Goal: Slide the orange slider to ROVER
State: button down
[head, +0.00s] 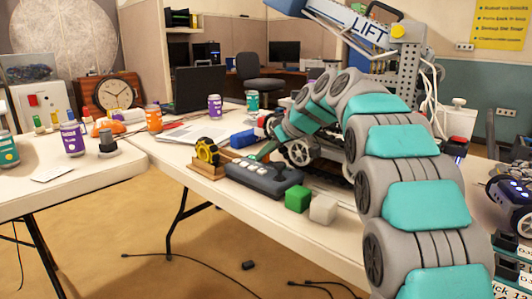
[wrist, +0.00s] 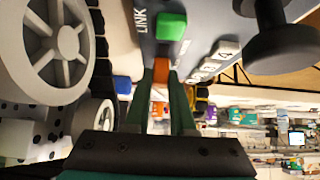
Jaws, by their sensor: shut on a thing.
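The orange slider (wrist: 160,72) sits on the dark control box (wrist: 205,18) in the wrist view, between the tips of my gripper (wrist: 161,80). The green fingers are shut on it from both sides. A green button (wrist: 171,26) is just beyond the slider, with the word LINK beside it. White lettering lies to the right of the slider; it is too slanted to read surely as ROVER. In the head view the control box (head: 262,181) lies on the table, with my gripper (head: 256,157) at its back edge. The slider is too small to tell there.
A green cube (head: 297,199) and a white cube (head: 323,209) stand right of the box. A wheeled rover (head: 300,153) stands close behind. A dark knob (wrist: 284,45) rises from the box.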

jog(key=shift+s+d+f+b, duration=0.2)
jog(key=shift+s+d+b, duration=0.1)
jog(key=shift+b, duration=0.35)
jog(key=shift+s+d+b, duration=0.5)
jog(key=shift+d+b, duration=0.15)
jog(key=shift+d, duration=0.05)
jog(key=shift+r, duration=0.1)
jog(key=c, duration=0.8)
grip_release()
jog(key=shift+d, duration=0.1)
jog(key=shift+o, duration=0.2)
jog(key=shift+r, duration=0.1)
